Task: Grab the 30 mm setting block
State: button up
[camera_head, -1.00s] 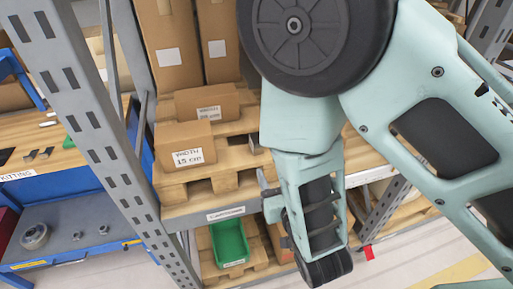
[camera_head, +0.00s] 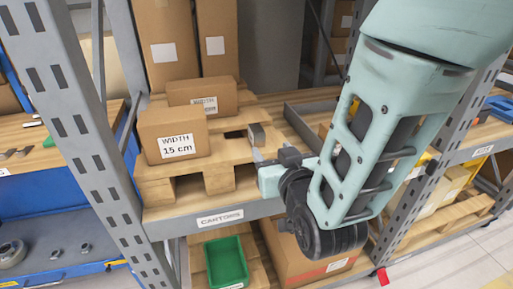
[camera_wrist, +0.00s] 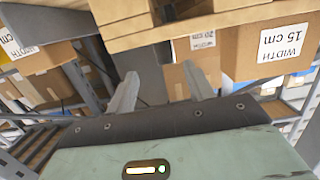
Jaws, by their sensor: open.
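The pallet (camera_wrist: 200,28) lies beyond the fingertips at the top of that view. Small grey pieces (camera_head: 20,153) also lie on the bench at the left, too small to identify.
A carton marked 15 cm (camera_head: 172,136) and another carton (camera_head: 203,94) sit on the pallet (camera_head: 158,190). A rack upright (camera_head: 85,150) stands at the left. A green bin (camera_head: 226,262) and a large carton (camera_head: 310,262) are below the shelf.

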aim_at(260, 138)
jog(key=shift+w+a+p, duration=0.2)
jog(key=shift+w+p, duration=0.3)
jog(key=shift+w, duration=0.2)
jog(key=shift+a+p+x, duration=0.2)
jog(key=shift+p+x, duration=0.05)
jog(key=shift+x, duration=1.3)
jog(key=shift+a+p+x, duration=0.2)
jog(key=shift+p+x, duration=0.05)
jog(key=shift+x, duration=1.3)
jog(key=shift+s+r, duration=0.1)
jog(key=shift+r, duration=0.05)
grip_shut()
